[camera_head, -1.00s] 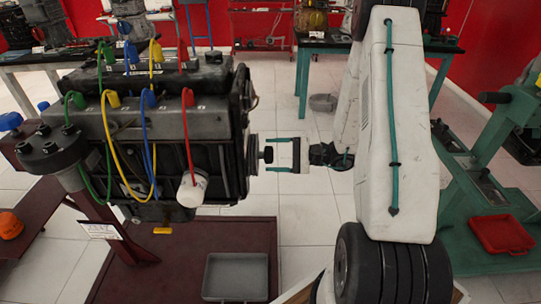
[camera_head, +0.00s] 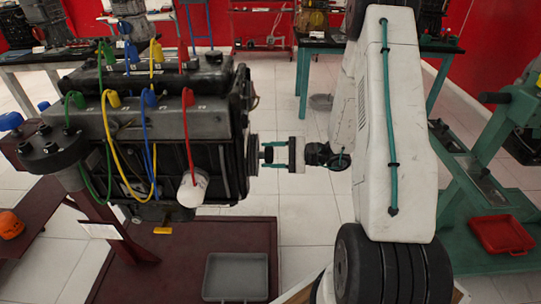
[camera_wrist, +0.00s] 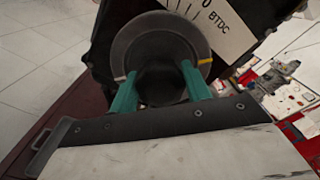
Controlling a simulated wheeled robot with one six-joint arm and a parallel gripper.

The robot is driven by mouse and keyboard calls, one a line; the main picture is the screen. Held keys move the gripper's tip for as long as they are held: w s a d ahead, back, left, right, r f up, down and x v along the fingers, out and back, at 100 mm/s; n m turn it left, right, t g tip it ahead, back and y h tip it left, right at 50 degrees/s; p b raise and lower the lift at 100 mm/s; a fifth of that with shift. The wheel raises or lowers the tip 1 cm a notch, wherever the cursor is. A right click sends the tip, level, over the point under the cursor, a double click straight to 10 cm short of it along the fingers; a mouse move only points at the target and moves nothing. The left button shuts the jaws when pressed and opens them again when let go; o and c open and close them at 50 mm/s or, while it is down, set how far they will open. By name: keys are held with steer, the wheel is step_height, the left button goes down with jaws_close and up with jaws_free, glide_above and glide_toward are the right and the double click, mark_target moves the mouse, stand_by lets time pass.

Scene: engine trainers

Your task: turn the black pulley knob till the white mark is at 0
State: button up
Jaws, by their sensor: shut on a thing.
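The black pulley knob (camera_wrist: 162,84) sits at the centre of the grey pulley (camera_wrist: 124,49) in the wrist view. My gripper (camera_wrist: 162,86) is shut on the knob, one teal finger on each side. The 0 is near the top picture edge, beside "BTDC". In the head view my gripper (camera_head: 272,156) meets the pulley (camera_head: 253,155) at the engine's right side.
The engine (camera_head: 170,120) with coloured leads stands over a dark red base (camera_head: 180,260). A grey tray (camera_head: 236,276) lies below the pulley. A green stand (camera_head: 480,190) with a red tray (camera_head: 502,234) is at the right. Floor between is open.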

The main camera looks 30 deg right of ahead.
steer(key=m, duration=0.6)
steer(key=shift+w, duration=0.1)
steer(key=m, duration=0.4)
steer(key=shift+d, duration=0.1)
steer(key=m, duration=0.3)
steer(key=shift+w+m, duration=0.1)
steer(key=shift+m, duration=0.3)
steer(key=m, duration=0.3)
steer(key=shift+m, duration=0.3)
steer(key=m, duration=0.3)
steer(key=shift+d+m, duration=0.1)
steer(key=shift+m, duration=0.2)
steer(key=m, duration=0.6)
steer(key=shift+w+f+m, duration=0.1)
steer(key=shift+f+m, duration=0.1)
steer(key=shift+m, duration=0.1)
steer(key=o, duration=1)
